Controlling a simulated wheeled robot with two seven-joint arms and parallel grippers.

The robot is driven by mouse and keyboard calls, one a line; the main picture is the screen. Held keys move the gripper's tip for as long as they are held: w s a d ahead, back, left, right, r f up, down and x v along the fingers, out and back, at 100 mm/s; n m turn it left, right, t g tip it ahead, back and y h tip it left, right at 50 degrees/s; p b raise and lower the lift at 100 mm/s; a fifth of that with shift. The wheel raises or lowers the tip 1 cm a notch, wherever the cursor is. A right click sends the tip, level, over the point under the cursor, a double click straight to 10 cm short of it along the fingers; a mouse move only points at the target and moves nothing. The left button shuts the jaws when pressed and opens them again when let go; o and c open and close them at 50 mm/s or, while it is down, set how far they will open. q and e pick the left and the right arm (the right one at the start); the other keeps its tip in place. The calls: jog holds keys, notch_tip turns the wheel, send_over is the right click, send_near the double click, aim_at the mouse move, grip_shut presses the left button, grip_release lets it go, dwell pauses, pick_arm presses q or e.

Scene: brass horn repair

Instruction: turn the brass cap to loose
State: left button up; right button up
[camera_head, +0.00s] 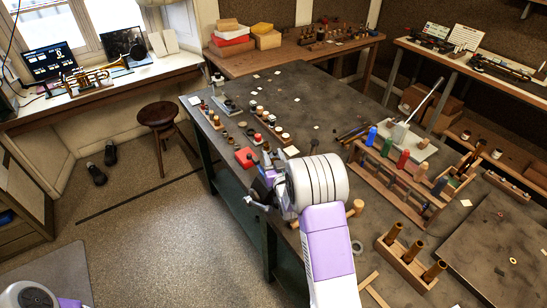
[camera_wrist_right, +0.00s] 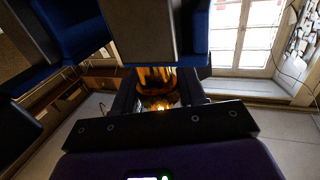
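My right gripper (camera_head: 262,190) reaches over the left edge of the dark workbench (camera_head: 330,100), and the white wrist hides much of it. In the right wrist view its two dark fingers (camera_wrist_right: 158,95) stand on either side of a shiny amber-gold part, which looks like the brass cap (camera_wrist_right: 157,76). The brass fills the gap between the fingers, so the gripper appears shut on it. Its lower part is in shadow, and I cannot tell how far it is turned. I cannot make out the cap in the head view. My left gripper is not in view.
A red block (camera_head: 244,157) and small wooden racks of parts (camera_head: 268,127) lie close to the gripper. A long tool rack (camera_head: 395,180) and a block with brass tubes (camera_head: 408,262) stand to the right. A stool (camera_head: 162,115) stands left of the bench.

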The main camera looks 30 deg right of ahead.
jog(key=c, duration=0.4)
jog(key=shift+o, duration=0.2)
jog(key=shift+a+n+y+b, duration=0.15)
jog(key=shift+n+y+b, duration=0.9)
jog(key=shift+y, duration=0.55)
jog(key=shift+a+n+y+b, duration=0.2)
jog(key=shift+n+y+b, duration=0.85)
jog(key=shift+y, duration=0.55)
jog(key=shift+a+n+y+b, duration=0.15)
jog(key=shift+n+y+b, duration=0.9)
jog(key=shift+y, duration=0.55)
jog(key=o, duration=1)
jog(key=shift+s, duration=0.1)
